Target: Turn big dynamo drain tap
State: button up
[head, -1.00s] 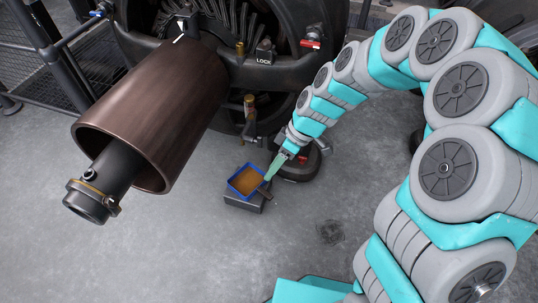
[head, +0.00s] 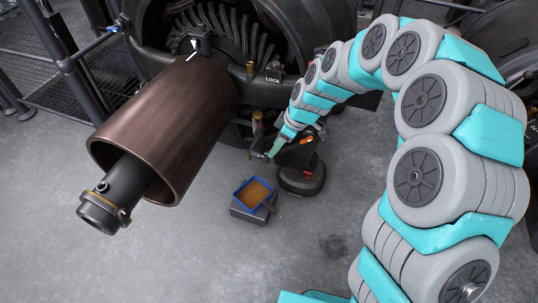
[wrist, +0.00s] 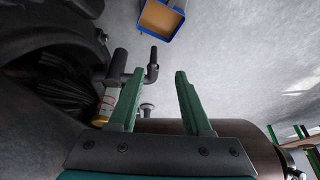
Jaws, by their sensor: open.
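The dynamo's drain tap (head: 257,122) has a brass upper part and stands low on the machine in the head view, partly hidden beside my gripper. In the wrist view a dark pipe fitting with a bent end (wrist: 152,72) shows just beyond my fingertips, with a brass-ended piece (wrist: 100,120) to the left. My gripper (head: 272,153) is open and empty. In the wrist view its two green fingers (wrist: 158,76) are spread, the left one overlapping the fitting. I cannot tell whether they touch. The big dynamo (head: 240,35) fills the back.
A blue-rimmed tray (head: 244,201) with brown contents sits on a dark block on the floor below. A large brown cylinder (head: 175,120) juts out at left. A round dark base (head: 302,178) stands close right of my gripper. The front floor is clear.

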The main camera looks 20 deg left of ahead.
aim_at(268, 152)
jog(key=shift+w+a+x, duration=0.1)
jog(key=shift+w+x, duration=0.1)
jog(key=shift+x, duration=1.1)
jog(key=shift+w+a+x, duration=0.1)
jog(key=shift+w+x, duration=0.1)
jog(key=shift+x, duration=1.1)
jog(key=shift+w+a+x, duration=0.15)
jog(key=shift+w+x, duration=0.05)
jog(key=shift+x, duration=1.1)
jog(key=shift+r, duration=0.1)
grip_shut()
